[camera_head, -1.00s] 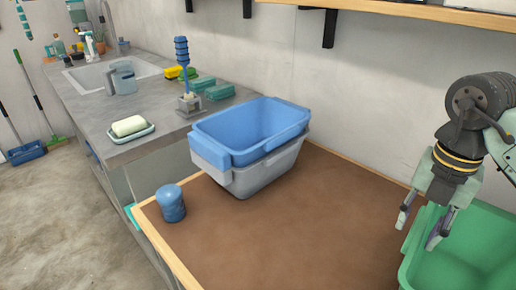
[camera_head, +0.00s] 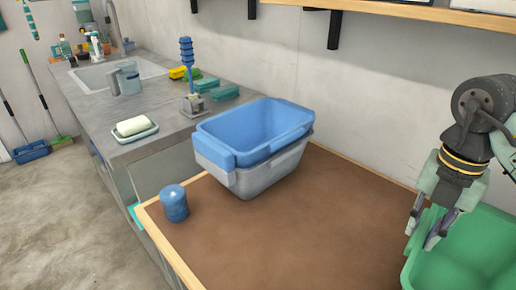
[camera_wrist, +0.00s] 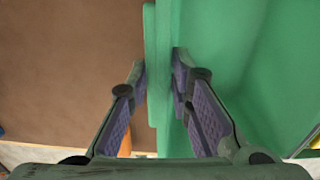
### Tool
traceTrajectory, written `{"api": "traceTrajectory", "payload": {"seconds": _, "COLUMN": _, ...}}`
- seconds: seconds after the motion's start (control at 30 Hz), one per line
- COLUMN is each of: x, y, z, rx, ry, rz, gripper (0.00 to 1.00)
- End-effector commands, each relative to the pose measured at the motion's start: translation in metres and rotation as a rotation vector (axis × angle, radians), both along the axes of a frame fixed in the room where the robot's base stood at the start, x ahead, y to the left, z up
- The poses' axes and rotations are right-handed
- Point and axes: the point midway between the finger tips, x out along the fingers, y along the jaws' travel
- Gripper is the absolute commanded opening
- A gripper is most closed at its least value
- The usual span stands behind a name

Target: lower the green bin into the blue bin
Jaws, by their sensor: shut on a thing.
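The green bin (camera_head: 465,250) is at the right edge of the head view, partly cut off by the frame. My gripper (camera_head: 424,232) is shut on its left rim. In the wrist view, the fingers (camera_wrist: 158,80) sit on either side of the green bin's wall (camera_wrist: 158,40). The blue bin (camera_head: 258,130) is empty and sits nested in a grey bin (camera_head: 272,172) on the brown table, left of my gripper. Whether the green bin rests on the table cannot be told.
A blue cylinder (camera_head: 174,203) stands at the table's left front corner. A counter (camera_head: 140,155) with a sink, soap dish (camera_head: 135,129) and sponges lies beyond. A wooden shelf (camera_head: 400,12) hangs above. The brown tabletop (camera_head: 300,235) between the bins is clear.

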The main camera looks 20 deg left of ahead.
Motion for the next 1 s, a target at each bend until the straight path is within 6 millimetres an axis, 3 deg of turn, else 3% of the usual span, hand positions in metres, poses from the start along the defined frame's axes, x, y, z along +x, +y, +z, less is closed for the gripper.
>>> {"api": "traceTrajectory", "payload": {"seconds": 1.0, "x": 0.0, "y": 0.0, "z": 0.011, "rx": 0.0, "ry": -0.001, "rz": 0.0, "gripper": 0.0}}
